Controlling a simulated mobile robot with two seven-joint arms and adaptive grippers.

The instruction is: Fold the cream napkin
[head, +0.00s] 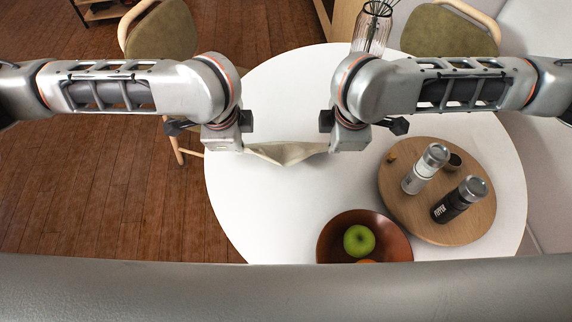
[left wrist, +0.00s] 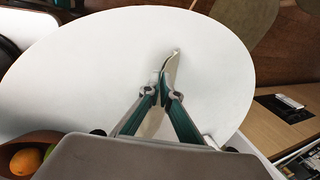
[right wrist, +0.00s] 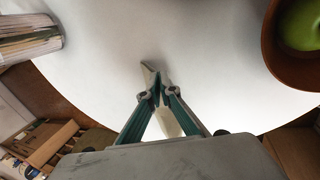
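The cream napkin (head: 284,152) hangs between my two grippers over the white table, its near edge sagging in the head view. My left gripper (head: 228,146) is at its left end. In the left wrist view the left gripper's fingertips (left wrist: 165,88) meet on the napkin (left wrist: 172,66), and cloth shows between the fingers. My right gripper (head: 346,146) is at its right end. In the right wrist view the right gripper's fingertips (right wrist: 158,92) also meet on the napkin (right wrist: 149,74). The wrists hide both napkin ends in the head view.
The white round table (head: 260,215) is clear at the front left. A brown bowl (head: 327,240) with a green apple (head: 359,240) stands at the front. A round wooden board (head: 403,212) on the right carries two shakers (head: 425,170) (head: 459,200). A glass vase (head: 371,32) stands at the back.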

